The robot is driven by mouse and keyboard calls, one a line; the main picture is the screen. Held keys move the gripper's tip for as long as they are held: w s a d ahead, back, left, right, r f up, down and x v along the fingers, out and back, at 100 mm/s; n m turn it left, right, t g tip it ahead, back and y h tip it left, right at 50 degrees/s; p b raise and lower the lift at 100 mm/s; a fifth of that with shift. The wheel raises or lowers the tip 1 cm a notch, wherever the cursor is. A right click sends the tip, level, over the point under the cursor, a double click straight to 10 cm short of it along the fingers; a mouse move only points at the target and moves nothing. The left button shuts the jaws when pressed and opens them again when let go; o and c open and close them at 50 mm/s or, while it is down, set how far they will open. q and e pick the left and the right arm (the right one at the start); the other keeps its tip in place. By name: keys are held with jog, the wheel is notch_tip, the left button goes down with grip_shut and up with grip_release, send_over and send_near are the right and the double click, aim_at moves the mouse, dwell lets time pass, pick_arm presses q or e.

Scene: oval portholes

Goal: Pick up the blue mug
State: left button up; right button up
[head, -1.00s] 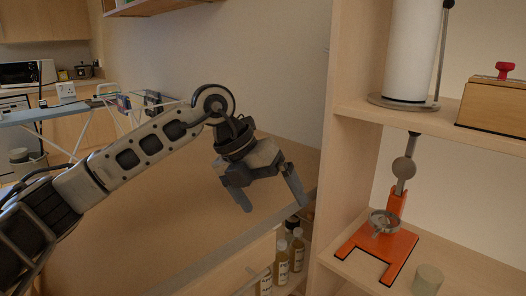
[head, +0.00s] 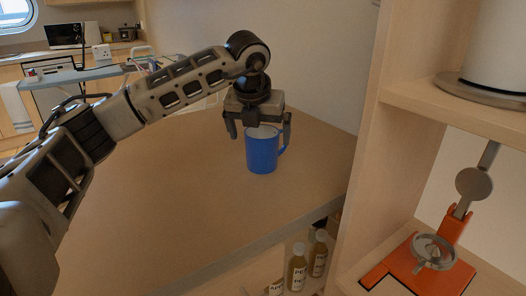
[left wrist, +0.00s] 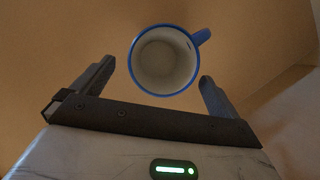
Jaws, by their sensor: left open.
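The blue mug (head: 262,153) stands upright on the wooden counter, with its handle to the right. My left gripper (head: 259,134) is open just above and around the mug's top in the head view, its fingers at either side of the rim. In the left wrist view the mug (left wrist: 166,60) shows from above, with a pale, empty inside and a blue rim. It lies between and a little beyond the open fingertips of my left gripper (left wrist: 155,84). I cannot tell whether a finger touches it. My right gripper is not in view.
The wooden counter (head: 170,190) is clear around the mug. A shelf unit (head: 375,150) stands close on the right, holding an orange stand (head: 420,268) with a metal ring. Several bottles (head: 298,268) stand below the counter's front edge. A wall rises behind.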

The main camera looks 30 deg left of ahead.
pick_arm(q)
jog(key=shift+w+x, duration=0.2)
jog(key=shift+x, duration=1.3)
jog(key=shift+w+x, duration=0.2)
jog(key=shift+x, duration=1.25)
jog(key=shift+r, duration=0.2)
jog(key=c, duration=1.3)
